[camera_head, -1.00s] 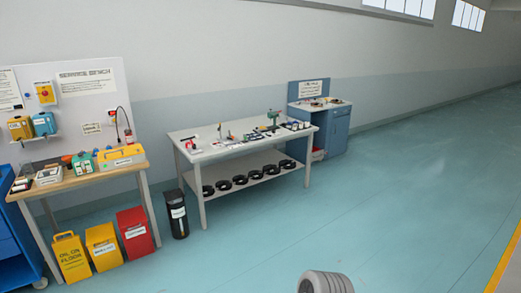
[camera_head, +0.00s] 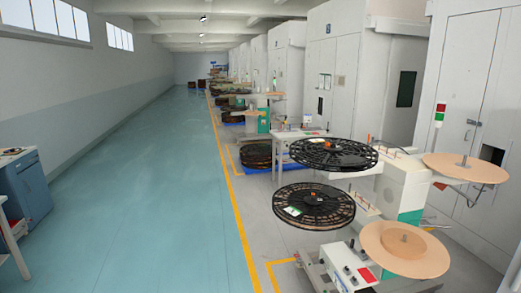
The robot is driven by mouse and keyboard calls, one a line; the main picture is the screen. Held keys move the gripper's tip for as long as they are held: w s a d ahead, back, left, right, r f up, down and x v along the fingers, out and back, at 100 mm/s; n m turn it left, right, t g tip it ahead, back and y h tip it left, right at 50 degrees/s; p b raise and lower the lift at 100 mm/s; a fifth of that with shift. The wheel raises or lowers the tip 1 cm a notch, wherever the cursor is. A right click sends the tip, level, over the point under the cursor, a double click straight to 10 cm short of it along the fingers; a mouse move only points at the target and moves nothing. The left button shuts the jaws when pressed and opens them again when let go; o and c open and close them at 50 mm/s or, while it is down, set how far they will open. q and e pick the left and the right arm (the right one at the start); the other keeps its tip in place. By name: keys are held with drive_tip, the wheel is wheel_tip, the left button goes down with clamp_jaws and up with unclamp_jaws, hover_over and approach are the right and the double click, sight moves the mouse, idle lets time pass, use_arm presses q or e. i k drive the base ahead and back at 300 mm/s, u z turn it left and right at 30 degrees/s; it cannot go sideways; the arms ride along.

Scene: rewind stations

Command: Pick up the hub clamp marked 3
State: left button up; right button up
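I cannot make out a hub clamp marked 3 in the head view. The nearest rewind station (camera_head: 395,190) stands at the right. It carries an upper black reel (camera_head: 350,155) and a lower black reel (camera_head: 335,212), both lying flat. Each has a small orange and dark part at its middle, too small to identify or read. Tan discs also sit on this station, an upper one (camera_head: 440,165) and a lower one (camera_head: 375,246). Neither of my grippers is in view.
A clear blue-green aisle (camera_head: 150,200) runs ahead, bounded on its right by a yellow line (camera_head: 232,192). A blue cabinet (camera_head: 28,188) stands at the left edge. More stations and tall white machine housings (camera_head: 390,75) line the right side.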

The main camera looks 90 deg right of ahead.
sight(332, 147)
drive_tip(key=z, duration=2.4)
drive_tip(key=i, duration=2.05)
drive_tip(key=z, duration=1)
drive_tip(key=k, duration=0.65)
drive_tip(key=u, duration=1.05)
drive_tip(key=i, duration=2.55)
drive_tip(key=z, duration=1.25)
